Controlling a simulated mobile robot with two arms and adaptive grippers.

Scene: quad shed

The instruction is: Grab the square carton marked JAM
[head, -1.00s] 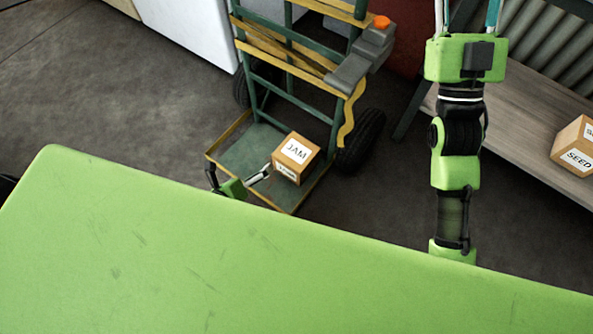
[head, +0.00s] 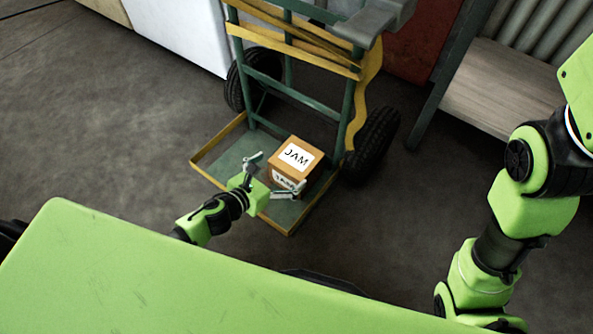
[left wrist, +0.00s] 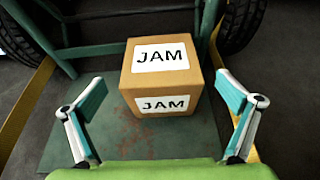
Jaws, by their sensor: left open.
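The square JAM carton (head: 287,172) is a brown box with white labels on its top and front. It sits upright on the green toe plate of a hand truck (head: 238,149). My left gripper (head: 275,175) is open just in front of the carton. In the left wrist view the carton (left wrist: 161,88) stands beyond and between the two spread fingers of the left gripper (left wrist: 160,118), with plate showing on both sides and no visible contact. My right arm shows at the right of the head view, but its gripper is out of frame.
The hand truck's green frame and yellow straps rise behind the carton, with black wheels (head: 371,142) on either side. A wooden bench (head: 490,88) stands at the back right. A white cabinet (head: 185,35) is at the back left. Grey floor left of the truck is clear.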

